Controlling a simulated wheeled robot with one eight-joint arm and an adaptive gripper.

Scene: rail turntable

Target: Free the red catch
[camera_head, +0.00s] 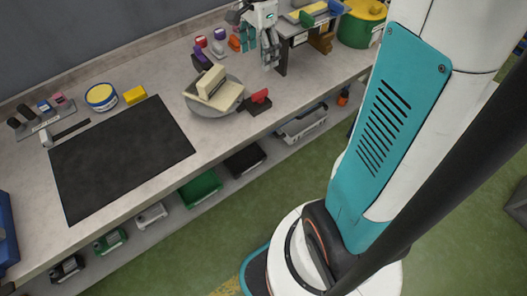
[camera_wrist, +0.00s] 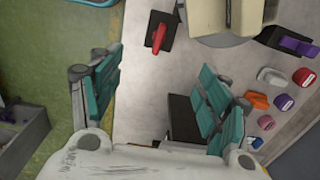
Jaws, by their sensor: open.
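The red catch (camera_head: 260,96) sits on a black block on the bench, just right of a round grey turntable (camera_head: 206,108). A cream, L-shaped piece (camera_head: 222,97) stands on the turntable. In the wrist view the red catch (camera_wrist: 159,38) shows at the top, on its black block (camera_wrist: 165,20), with the cream piece (camera_wrist: 240,14) to its right. My gripper (camera_head: 262,52) is above the bench, behind the catch and apart from it. In the wrist view its teal fingers (camera_wrist: 160,88) are spread wide, with nothing held between them.
Small coloured items (camera_head: 218,40) stand near my gripper. A raised stand (camera_head: 300,30) and a green drum (camera_head: 361,25) are to the right. Bins sit below.

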